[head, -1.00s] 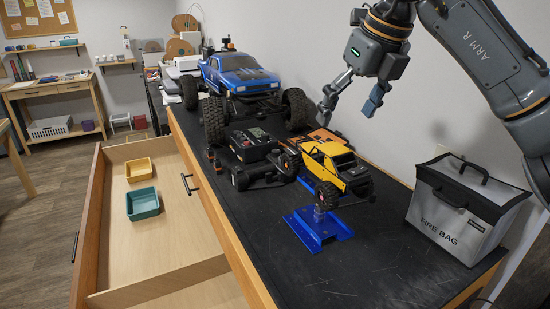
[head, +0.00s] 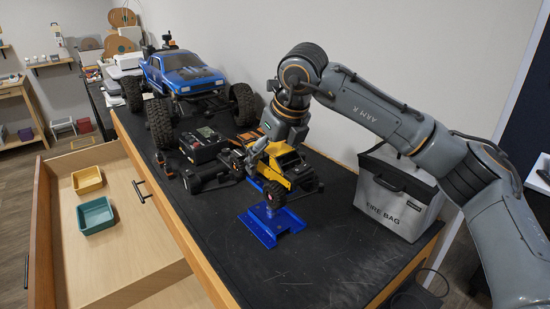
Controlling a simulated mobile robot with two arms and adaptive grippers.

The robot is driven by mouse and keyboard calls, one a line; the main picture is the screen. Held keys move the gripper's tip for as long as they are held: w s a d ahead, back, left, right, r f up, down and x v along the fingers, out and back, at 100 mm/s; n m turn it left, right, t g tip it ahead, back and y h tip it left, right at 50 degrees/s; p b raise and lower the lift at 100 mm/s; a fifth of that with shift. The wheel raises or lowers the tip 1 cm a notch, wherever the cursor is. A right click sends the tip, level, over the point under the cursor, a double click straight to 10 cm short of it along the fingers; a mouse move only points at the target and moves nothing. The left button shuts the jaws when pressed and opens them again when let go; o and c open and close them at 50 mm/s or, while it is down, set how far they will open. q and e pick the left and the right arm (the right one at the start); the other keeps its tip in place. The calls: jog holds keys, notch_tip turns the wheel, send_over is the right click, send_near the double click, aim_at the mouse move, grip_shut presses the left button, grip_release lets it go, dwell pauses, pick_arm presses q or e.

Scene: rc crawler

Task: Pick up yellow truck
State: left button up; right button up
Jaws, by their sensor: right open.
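The yellow truck (head: 281,162) is a small crawler with black wheels. It sits raised on a blue stand (head: 270,225) on the black bench top. My right gripper (head: 268,150) is open and low over the truck, pointing down at its upper body. One finger shows along the truck's left side; the other is hidden, and I cannot tell whether the fingers touch the truck. My left gripper is not in view.
A big blue truck (head: 183,72) stands farther back on the bench (head: 310,265). A black chassis (head: 203,165) lies left of the yellow truck. A grey fire bag (head: 395,200) stands at right. An open drawer (head: 110,262) holds a yellow bin (head: 87,180) and a teal bin (head: 95,215).

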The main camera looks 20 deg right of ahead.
jog(key=shift+w+a+f, duration=0.1)
jog(key=shift+w+f, duration=0.05)
jog(key=shift+f, duration=0.25)
jog(key=c, duration=1.5)
jog(key=shift+r, duration=0.1)
jog(key=shift+c, duration=0.7)
jog(key=shift+r, duration=0.1)
